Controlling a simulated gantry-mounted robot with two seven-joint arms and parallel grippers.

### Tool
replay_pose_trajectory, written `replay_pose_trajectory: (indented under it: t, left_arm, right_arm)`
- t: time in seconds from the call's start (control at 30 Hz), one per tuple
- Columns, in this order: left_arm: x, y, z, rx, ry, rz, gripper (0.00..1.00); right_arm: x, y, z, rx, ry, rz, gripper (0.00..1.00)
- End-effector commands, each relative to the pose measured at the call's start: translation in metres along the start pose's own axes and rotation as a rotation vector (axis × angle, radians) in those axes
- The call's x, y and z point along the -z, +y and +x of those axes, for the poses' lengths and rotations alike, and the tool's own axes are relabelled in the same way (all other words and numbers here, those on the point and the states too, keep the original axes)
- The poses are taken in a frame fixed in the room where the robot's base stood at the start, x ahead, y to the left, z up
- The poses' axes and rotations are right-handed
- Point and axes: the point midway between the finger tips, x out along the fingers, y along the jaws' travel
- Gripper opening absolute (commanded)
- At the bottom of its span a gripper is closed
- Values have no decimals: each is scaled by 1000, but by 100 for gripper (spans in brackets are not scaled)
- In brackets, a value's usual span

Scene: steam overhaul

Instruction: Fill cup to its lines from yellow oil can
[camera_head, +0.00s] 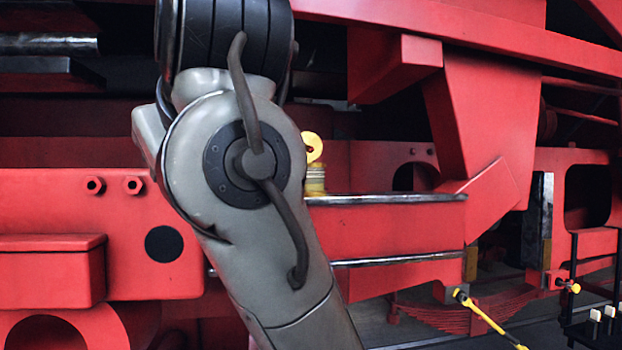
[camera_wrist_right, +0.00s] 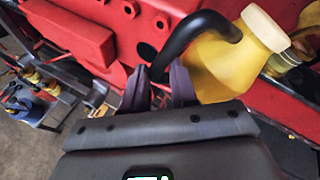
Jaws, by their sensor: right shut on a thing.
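In the right wrist view my right gripper (camera_wrist_right: 160,85) is shut on the black curved handle (camera_wrist_right: 200,27) of the yellow oil can (camera_wrist_right: 212,68). The can is tilted, with its pale wide end (camera_wrist_right: 265,28) toward the upper right. A small glass-like cup with yellowish tones (camera_wrist_right: 284,62) sits just beyond that end; whether they touch is unclear. In the head view the cup (camera_head: 315,182) stands on the red frame, beside my arm. A yellow ring-like piece (camera_head: 313,147) shows above it; I cannot tell what it belongs to. The cup's lines are not readable. My left gripper is out of view.
A grey arm of mine covers the middle of the head view. Red locomotive frame parts with a metal-edged ledge (camera_head: 400,198) surround the cup. A yellow bar (camera_head: 490,318) is at lower right. A blue stand (camera_wrist_right: 28,110) with yellow items is at left in the wrist view.

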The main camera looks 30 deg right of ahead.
Motion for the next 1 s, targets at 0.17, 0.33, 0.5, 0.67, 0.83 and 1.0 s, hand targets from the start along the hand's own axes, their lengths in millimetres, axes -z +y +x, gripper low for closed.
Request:
replay_pose_trajectory:
  t: [0.17, 0.33, 0.5, 0.67, 0.83, 1.0]
  left_arm:
    - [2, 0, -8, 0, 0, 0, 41]
    - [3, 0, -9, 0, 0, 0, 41]
    - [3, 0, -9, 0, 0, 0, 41]
    - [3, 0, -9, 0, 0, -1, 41]
    - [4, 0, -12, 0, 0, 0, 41]
    - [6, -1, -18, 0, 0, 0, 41]
  right_arm:
    - [-8, -2, -5, -11, 2, 20, 0]
    - [-10, -3, -6, -18, 5, 30, 0]
    - [-9, -2, -6, -18, 5, 31, 0]
    - [-10, -3, -6, -18, 5, 31, 0]
    - [-13, -4, -8, -23, 7, 40, 0]
    - [-19, -6, -11, -34, 12, 58, 0]
